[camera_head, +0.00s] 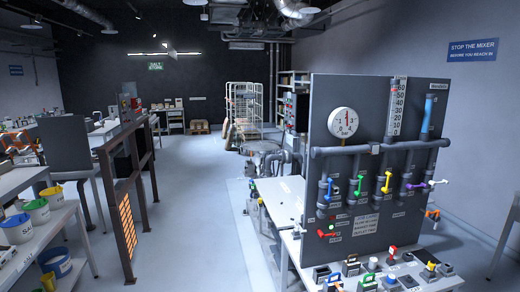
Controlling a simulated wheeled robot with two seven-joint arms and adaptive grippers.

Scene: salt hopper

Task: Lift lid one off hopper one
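Neither of my grippers is in view. I cannot pick out hopper one or lid one for certain. A round grey metal vessel (259,147) stands in the middle distance, partly hidden behind the large grey panel. It is too small to tell whether it is a hopper or has a lid.
A grey pipe panel (375,100) with a gauge (343,123) and coloured valves stands at right on a white table (283,205). At left are a brown metal frame (124,230) and a shelf of buckets (39,212). The floor (195,215) between is clear.

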